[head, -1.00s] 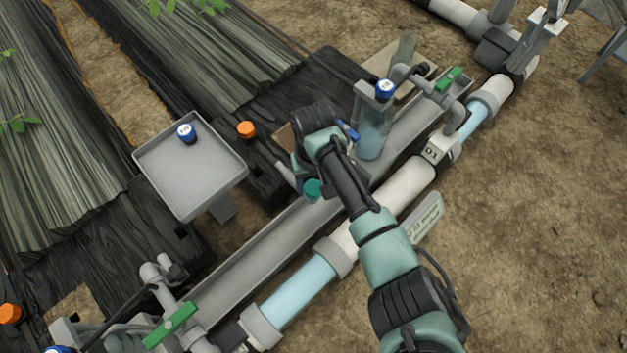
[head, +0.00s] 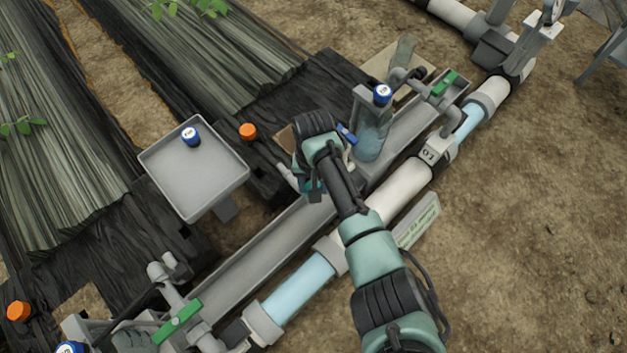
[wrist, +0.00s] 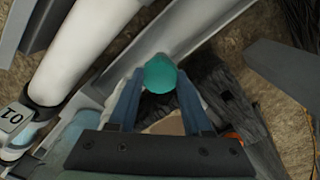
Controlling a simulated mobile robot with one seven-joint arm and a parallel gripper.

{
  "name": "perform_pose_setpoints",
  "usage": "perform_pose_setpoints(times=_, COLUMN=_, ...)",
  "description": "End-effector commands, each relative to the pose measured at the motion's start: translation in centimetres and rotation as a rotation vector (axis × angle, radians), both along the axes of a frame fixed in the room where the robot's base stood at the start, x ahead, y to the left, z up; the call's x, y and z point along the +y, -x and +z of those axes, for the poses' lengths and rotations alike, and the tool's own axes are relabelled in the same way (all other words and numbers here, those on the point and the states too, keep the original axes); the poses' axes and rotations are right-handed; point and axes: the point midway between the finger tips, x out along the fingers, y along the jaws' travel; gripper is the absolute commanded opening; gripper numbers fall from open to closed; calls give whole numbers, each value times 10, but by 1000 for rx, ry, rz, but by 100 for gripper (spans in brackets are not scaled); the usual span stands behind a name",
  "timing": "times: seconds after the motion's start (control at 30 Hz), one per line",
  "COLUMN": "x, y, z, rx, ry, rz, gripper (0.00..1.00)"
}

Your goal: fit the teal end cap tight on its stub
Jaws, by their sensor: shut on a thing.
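The teal end cap (wrist: 160,74) shows round and face-on in the wrist view, between the two blue fingers of my gripper (wrist: 158,84). My gripper is shut on it. In the head view my gripper (head: 312,190) is above the grey trough, and its wrist hides most of the cap. A pale grey pipe end (head: 287,174) sticks out just left of my gripper; it may be the stub. In the wrist view a whitish part shows behind the cap. I cannot tell whether the cap touches the stub.
A clear bottle (head: 371,138) with a blue lid stands close right of my wrist. The white main pipe (head: 398,195) runs beside the trough (head: 240,257). Green-handled valves (head: 177,322) stand at the trough's ends.

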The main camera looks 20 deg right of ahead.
Motion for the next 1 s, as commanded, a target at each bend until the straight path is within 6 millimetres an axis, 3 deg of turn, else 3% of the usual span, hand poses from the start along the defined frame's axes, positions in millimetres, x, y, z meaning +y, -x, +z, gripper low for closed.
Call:
perform_pose_setpoints(times=0.17, x=0, y=0, z=-2, rx=0, ry=0, rz=0, gripper=25)
perform_pose_setpoints(times=0.2, x=0, y=0, z=-2, rx=0, ry=0, rz=0, gripper=42)
perform_pose_setpoints(times=0.43, x=0, y=1, z=-2, rx=1, ry=0, rz=1, gripper=1)
perform_pose_setpoints(times=0.57, x=1, y=1, z=0, rx=3, ry=-1, rz=-21, gripper=0)
perform_pose_setpoints(times=0.8, x=2, y=2, z=2, rx=6, ry=-3, rz=-345, gripper=0)
perform_pose_setpoints(times=1.0, x=2, y=2, z=-1, rx=5, ry=-3, rz=-491, gripper=0)
